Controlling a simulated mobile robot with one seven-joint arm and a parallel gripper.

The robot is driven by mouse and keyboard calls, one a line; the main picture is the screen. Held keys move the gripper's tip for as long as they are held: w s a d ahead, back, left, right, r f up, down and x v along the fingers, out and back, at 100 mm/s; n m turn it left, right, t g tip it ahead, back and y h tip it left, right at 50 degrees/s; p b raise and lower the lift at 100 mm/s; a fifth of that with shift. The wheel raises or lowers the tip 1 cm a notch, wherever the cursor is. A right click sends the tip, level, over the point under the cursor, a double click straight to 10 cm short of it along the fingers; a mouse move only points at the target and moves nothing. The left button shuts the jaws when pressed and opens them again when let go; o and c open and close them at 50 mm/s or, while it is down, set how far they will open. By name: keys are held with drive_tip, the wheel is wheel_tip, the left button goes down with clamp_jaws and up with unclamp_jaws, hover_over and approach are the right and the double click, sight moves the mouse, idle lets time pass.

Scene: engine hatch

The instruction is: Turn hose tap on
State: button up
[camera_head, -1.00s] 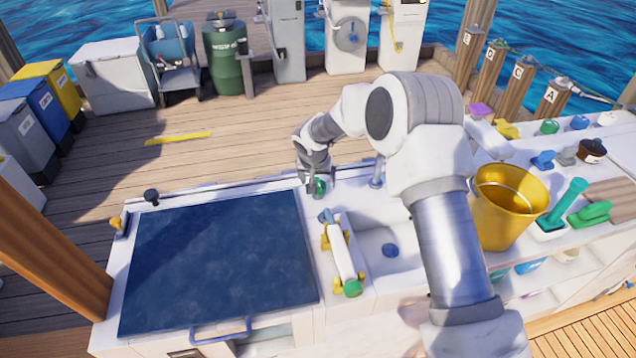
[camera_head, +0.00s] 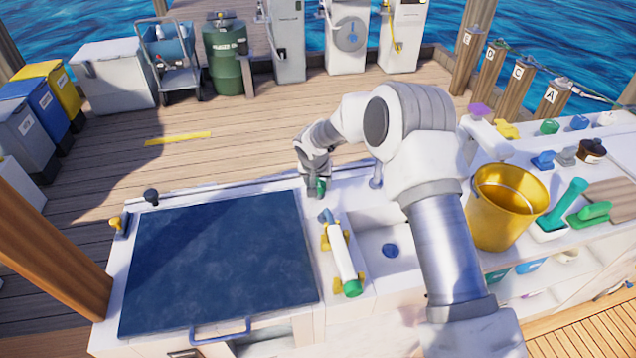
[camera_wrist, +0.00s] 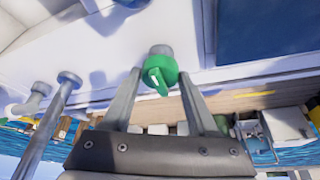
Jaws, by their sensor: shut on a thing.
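The hose tap (camera_wrist: 160,70) is a green round knob with a raised handle bar, on a grey stub on the white counter. In the wrist view it sits between the fingertips of my gripper (camera_wrist: 162,78), with the bar tilted slightly. In the head view the green tap (camera_head: 320,187) shows at the back edge of the counter, partly covered by my gripper (camera_head: 315,190). My gripper is shut on the tap from above and behind.
A dark blue hatch lid (camera_head: 215,260) lies left of the tap. A yellow bucket (camera_head: 505,205) stands at the right. A metal post (camera_head: 377,172) rises close by.

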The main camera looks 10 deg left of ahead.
drive_tip(key=shift+n, duration=0.5)
drive_tip(key=shift+c, duration=0.2)
drive_tip(key=n, duration=0.1)
drive_tip(key=n+y, duration=0.1)
drive_tip(key=n, duration=0.1)
drive_tip(key=shift+d+y, duration=0.2)
drive_tip(key=shift+y, duration=0.1)
drive_tip(key=n+g+y, duration=0.1)
drive_tip(key=n, duration=0.4)
drive_tip(key=shift+w+g+y, duration=0.15)
drive_tip(key=shift+g+y, duration=0.25)
drive_tip(key=n+g+b, duration=0.1)
drive_tip(key=n, duration=0.3)
drive_tip(key=shift+w+d+f+n+y, duration=0.1)
drive_tip(key=shift+n+y, duration=0.3)
drive_tip(key=shift+w+n+g+b, duration=0.1)
drive_tip(key=shift+n+g+b, duration=0.9)
drive_tip(key=shift+n, duration=1)
drive_tip(key=o, duration=1.4)
drive_tip(key=shift+c, duration=0.2)
drive_tip(key=shift+r, duration=0.2)
